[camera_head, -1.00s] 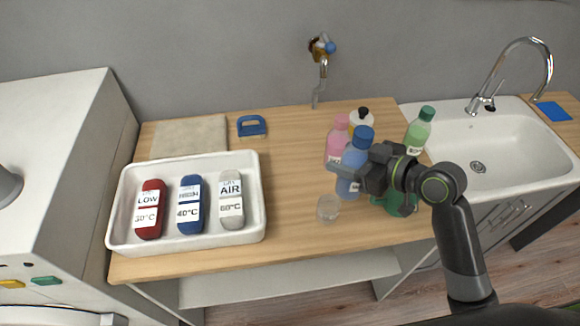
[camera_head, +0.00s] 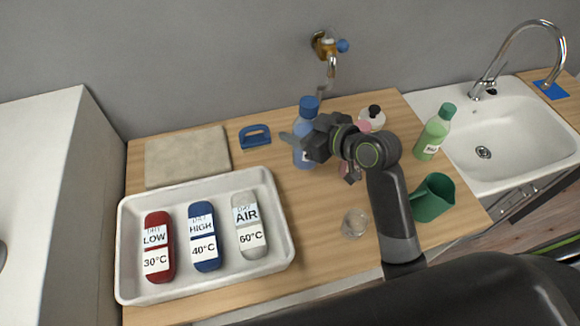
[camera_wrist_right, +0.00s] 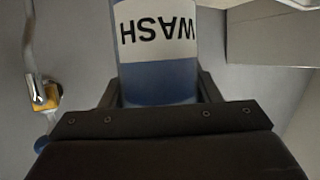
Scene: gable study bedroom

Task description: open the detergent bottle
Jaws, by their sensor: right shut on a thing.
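The detergent bottle, blue with a blue cap on top (camera_head: 309,106), is upright toward the back of the counter. My right gripper (camera_head: 305,143) is shut around its body below the cap. In the right wrist view the bottle (camera_wrist_right: 158,80) is between the fingers, its label reading WASH upside down. My left gripper is not in view.
A pink bottle (camera_head: 363,126) is mostly hidden behind my right arm, near a black-capped white bottle (camera_head: 373,117). A green bottle (camera_head: 434,133), green jug (camera_head: 432,197) and clear cup (camera_head: 354,223) stand right. The white tray (camera_head: 128,245) holds three labelled containers.

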